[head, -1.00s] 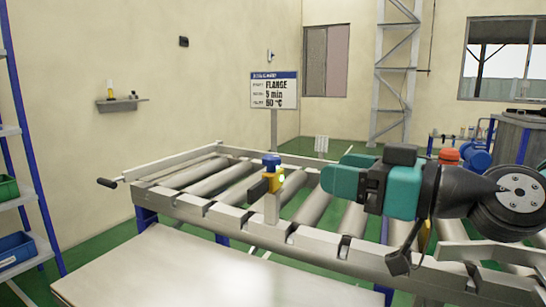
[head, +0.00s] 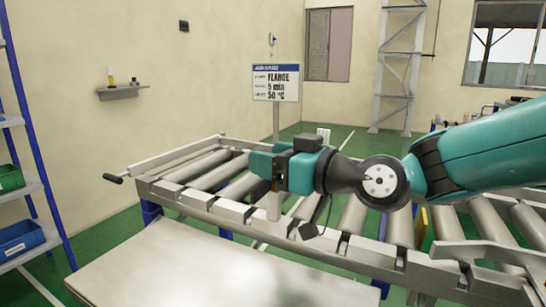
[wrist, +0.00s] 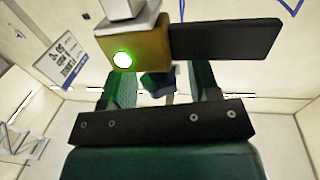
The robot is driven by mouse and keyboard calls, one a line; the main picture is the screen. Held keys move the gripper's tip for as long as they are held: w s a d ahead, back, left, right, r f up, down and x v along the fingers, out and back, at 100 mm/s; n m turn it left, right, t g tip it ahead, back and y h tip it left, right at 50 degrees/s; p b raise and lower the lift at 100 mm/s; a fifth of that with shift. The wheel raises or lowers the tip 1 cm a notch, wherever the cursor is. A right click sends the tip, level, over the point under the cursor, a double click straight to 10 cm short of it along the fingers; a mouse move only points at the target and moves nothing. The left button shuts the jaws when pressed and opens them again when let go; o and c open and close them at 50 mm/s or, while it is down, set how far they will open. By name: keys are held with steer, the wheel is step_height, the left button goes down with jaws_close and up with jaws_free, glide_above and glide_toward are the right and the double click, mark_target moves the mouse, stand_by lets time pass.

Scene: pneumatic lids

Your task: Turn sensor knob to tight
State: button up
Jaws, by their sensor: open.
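The sensor is a yellow block (wrist: 146,48) with a lit green lamp (wrist: 122,59) and a dark bar (wrist: 226,38) at its side. In the wrist view it appears upside down, with its grey post above. The blue knob (wrist: 155,84) shows partly beyond the sensor body, between the two green fingers of my gripper (wrist: 162,80). The fingers are apart, one on each side of the knob; I cannot tell whether they touch it. In the head view my gripper (head: 262,165) covers the knob and most of the sensor above its grey bracket (head: 274,206).
The roller conveyor frame (head: 202,203) lies under my arm. A sign (head: 276,83) on a post stands behind it. A pale flat table (head: 190,270) is in front, with its visible top clear. A blue-posted shelf with bins is at the left.

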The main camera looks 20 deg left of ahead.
steer(key=c, duration=0.9)
steer(key=shift+s+r+m+t+h+p, duration=0.15)
steer(key=shift+m+t+h+p, duration=0.4)
steer(key=shift+m+t, duration=0.7)
steer(key=shift+m+t+h+p, duration=0.25)
steer(key=shift+t+p, duration=0.1)
steer(key=shift+t, duration=0.5)
steer(key=shift+w, duration=0.2)
steer(key=o, duration=0.9)
steer(key=shift+d, duration=0.1)
steer(key=b+v, duration=0.4)
steer(key=v, duration=1.3)
steer(key=shift+s+b, duration=0.2)
steer(key=shift+b, duration=0.15)
